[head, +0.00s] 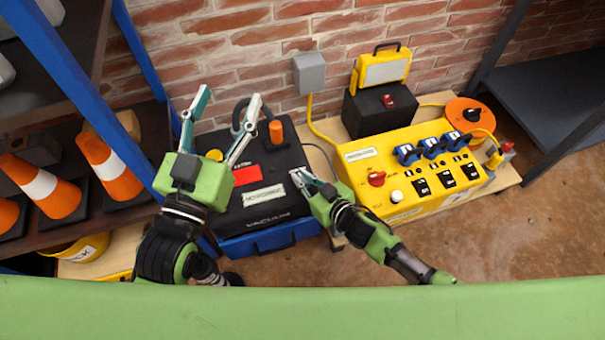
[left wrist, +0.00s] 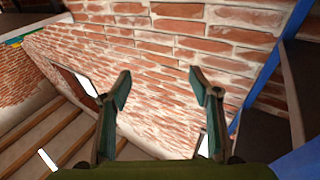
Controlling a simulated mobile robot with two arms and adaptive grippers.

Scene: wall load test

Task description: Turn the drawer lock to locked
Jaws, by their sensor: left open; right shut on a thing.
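My right gripper (head: 301,177) reaches down to the right edge of the black top of the vacuum unit (head: 270,222). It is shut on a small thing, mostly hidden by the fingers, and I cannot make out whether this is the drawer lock. No drawer lock shows clearly elsewhere. The unit's blue front (head: 232,248) has a dark handle (head: 276,245). My left gripper (head: 228,95) is open and empty, raised above the left part of the unit. In the left wrist view its two fingers (left wrist: 160,85) are apart, with only brick wall between them.
A yellow power box (head: 370,158) with a red knob and blue plugs stands right of my right gripper. A work lamp (head: 383,70), orange cable reel (head: 462,113) and grey wall box (head: 309,73) are behind. Traffic cones (head: 108,165) fill the blue-framed shelf at left.

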